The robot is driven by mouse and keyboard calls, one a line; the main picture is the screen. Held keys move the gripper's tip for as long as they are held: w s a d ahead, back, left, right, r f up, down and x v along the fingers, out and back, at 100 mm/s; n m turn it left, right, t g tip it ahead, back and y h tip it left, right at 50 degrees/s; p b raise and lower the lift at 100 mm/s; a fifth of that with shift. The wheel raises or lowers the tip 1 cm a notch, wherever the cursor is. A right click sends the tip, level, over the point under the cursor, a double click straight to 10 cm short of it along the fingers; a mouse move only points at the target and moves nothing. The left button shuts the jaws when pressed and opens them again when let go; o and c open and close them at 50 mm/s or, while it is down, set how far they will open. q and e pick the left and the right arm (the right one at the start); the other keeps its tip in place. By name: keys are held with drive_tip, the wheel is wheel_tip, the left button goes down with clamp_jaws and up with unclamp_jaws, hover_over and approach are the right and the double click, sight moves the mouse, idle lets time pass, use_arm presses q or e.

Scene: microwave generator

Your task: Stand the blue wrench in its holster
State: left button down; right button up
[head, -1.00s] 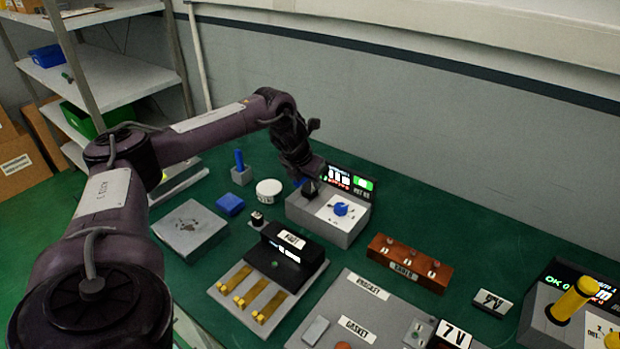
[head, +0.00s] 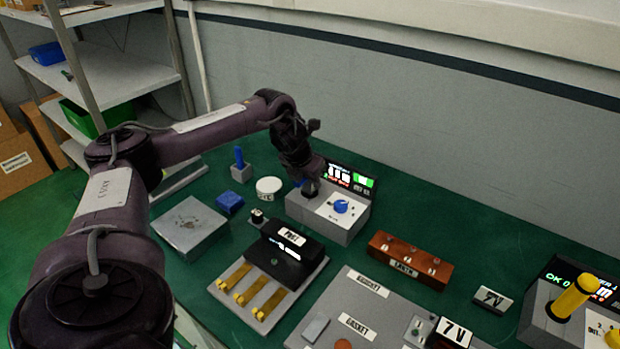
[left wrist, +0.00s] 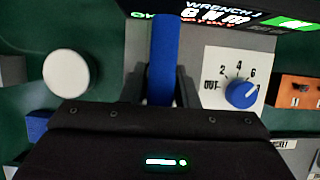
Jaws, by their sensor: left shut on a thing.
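My left gripper (head: 310,190) is at the left part of a grey wrench station (head: 325,226) that has a screen and a blue dial (head: 341,206). In the left wrist view the gripper (left wrist: 163,88) is shut on the blue wrench (left wrist: 164,45), whose blue handle runs up the picture between the fingers. The wrench's lower end and the holster are hidden by the gripper, so I cannot tell whether the wrench is seated. My right gripper is not in view.
Left of the station are a white round tub (head: 268,187), a blue block (head: 230,202) and a grey block with a blue peg (head: 240,172). A black-topped fixture (head: 287,252) stands in front. A yellow-handled station (head: 545,312) is at far right.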

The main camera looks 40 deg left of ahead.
use_arm(q)
drive_tip(key=c, duration=1)
unclamp_jaws()
drive_tip(key=shift+c, duration=0.2)
drive_tip(key=b+v, duration=0.1)
drive_tip(key=v, duration=0.6)
drive_tip(key=shift+s+r, duration=0.15)
drive_tip(key=shift+r, duration=0.25)
